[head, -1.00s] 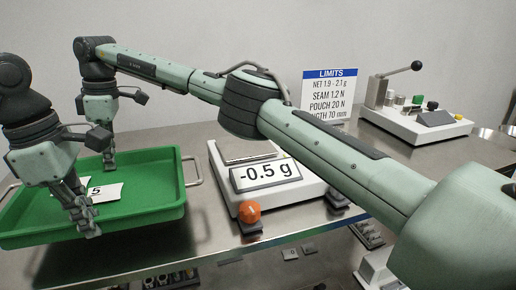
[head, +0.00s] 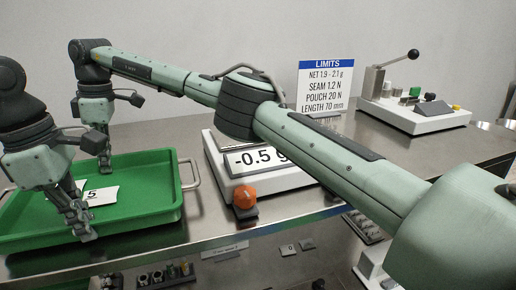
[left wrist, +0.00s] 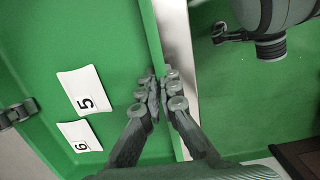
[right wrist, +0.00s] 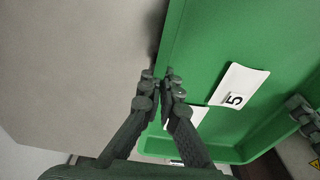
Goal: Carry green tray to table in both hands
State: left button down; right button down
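The green tray (head: 150,195) is at the left of the head view, over the steel table and near its front edge. I cannot tell whether it touches the table. Two white cards lie in it, marked 5 (left wrist: 81,90) and 6 (left wrist: 79,137) in the left wrist view. My left gripper (head: 82,230) is shut on the near wall of the tray; the wall runs between its fingers in the left wrist view (left wrist: 163,88). My right gripper (head: 104,165) is shut on the far wall, as the right wrist view (right wrist: 160,85) shows.
A scale (head: 230,185) reading -0.5 stands close to the tray's right handle, with an orange knob (head: 243,197) in front. Behind are a limits sign (head: 326,85) and a lever device (head: 415,112). Small parts lie on a lower level. The table (head: 440,150) is bare at right.

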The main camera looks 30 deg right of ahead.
pick_arm(q)
jog(key=shift+s+f+b, duration=0.1)
jog(key=shift+f+b, duration=0.2)
jog(key=shift+f, duration=0.3)
pick_arm(e)
jog(key=shift+w+d+f, duration=0.1)
jog(key=shift+f, duration=0.45)
pick_arm(q)
jog(key=c, duration=2.1)
grip_release()
jog(key=shift+r, duration=0.15)
jog(key=shift+c, duration=0.2)
pick_arm(e)
jog(key=c, duration=2.1)
grip_release()
jog(key=shift+r, duration=0.2)
jog(key=shift+c, duration=0.2)
pick_arm(q)
jog(key=o, duration=0.4)
pick_arm(e)
jog(key=o, duration=0.4)
